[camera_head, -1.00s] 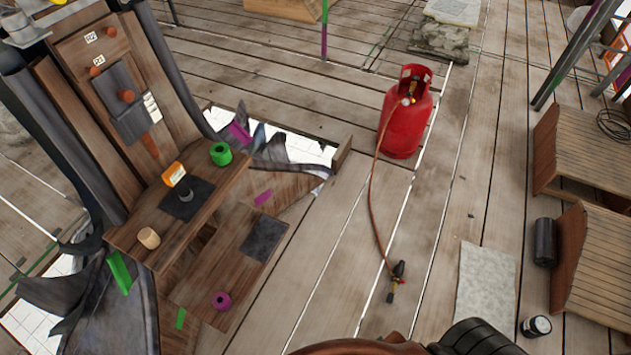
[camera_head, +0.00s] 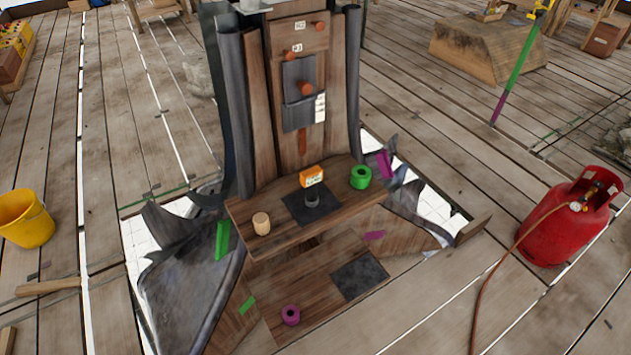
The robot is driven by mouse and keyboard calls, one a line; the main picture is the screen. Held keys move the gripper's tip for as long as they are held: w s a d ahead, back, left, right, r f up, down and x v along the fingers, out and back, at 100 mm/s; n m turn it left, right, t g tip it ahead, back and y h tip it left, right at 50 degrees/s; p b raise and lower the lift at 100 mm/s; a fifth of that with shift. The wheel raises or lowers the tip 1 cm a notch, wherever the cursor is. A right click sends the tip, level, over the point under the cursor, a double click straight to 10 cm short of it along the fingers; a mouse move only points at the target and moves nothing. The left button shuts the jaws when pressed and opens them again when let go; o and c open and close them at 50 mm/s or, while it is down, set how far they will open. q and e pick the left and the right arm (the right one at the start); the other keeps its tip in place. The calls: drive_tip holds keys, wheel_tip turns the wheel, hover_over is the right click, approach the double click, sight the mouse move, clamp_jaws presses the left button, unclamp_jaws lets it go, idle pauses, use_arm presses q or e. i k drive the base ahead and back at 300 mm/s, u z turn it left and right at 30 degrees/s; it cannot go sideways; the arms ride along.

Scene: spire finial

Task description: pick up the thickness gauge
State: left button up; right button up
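A small orange box-shaped device with a pale face (camera_head: 312,177), which looks like the thickness gauge, is on the upper wooden ledge (camera_head: 345,211) of the spire structure. It is at the rear edge of a dark square patch (camera_head: 294,210). Neither of my grippers is in view.
A magenta roll (camera_head: 290,315) lies on the lower wooden board. Dark torn sheeting (camera_head: 190,280) flanks the ledge. A yellow bucket (camera_head: 25,218) stands at left, a red gas cylinder (camera_head: 568,225) with a hose at right. Plank floor (camera_head: 110,200) between is mostly clear.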

sight(310, 179)
drive_tip(key=z, duration=0.05)
drive_tip(key=k, duration=0.5)
drive_tip(key=u, duration=0.9)
drive_tip(key=i, duration=1.15)
drive_tip(key=z, duration=2.1)
